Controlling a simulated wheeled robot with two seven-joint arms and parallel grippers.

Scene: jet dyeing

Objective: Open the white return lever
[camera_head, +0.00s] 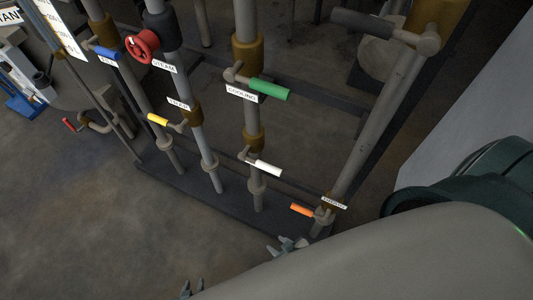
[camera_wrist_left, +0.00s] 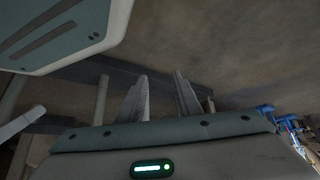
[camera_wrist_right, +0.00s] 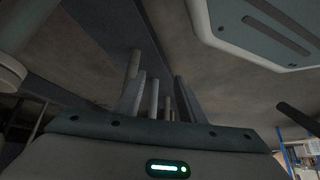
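The white return lever (camera_head: 264,168) is a short white handle on a vertical grey pipe, low in the middle of the head view. It points right and slightly down from its valve. My right gripper (camera_head: 287,244) shows only its fingertips below the lever in that picture, clear of it. Its fingers are apart and empty in the right wrist view (camera_wrist_right: 158,98). My left gripper (camera_head: 192,288) shows its fingertips at the bottom edge, further from the lever. Its fingers are apart and empty in the left wrist view (camera_wrist_left: 162,97). I cannot identify the lever in either wrist view.
A green lever (camera_head: 269,90) sits above the white one, a yellow lever (camera_head: 158,119) to its left and an orange lever (camera_head: 302,210) below right. A red handwheel (camera_head: 142,46) and blue lever (camera_head: 104,53) are upper left. A dark base rail (camera_head: 190,190) crosses below the pipes. Floor is clear lower left.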

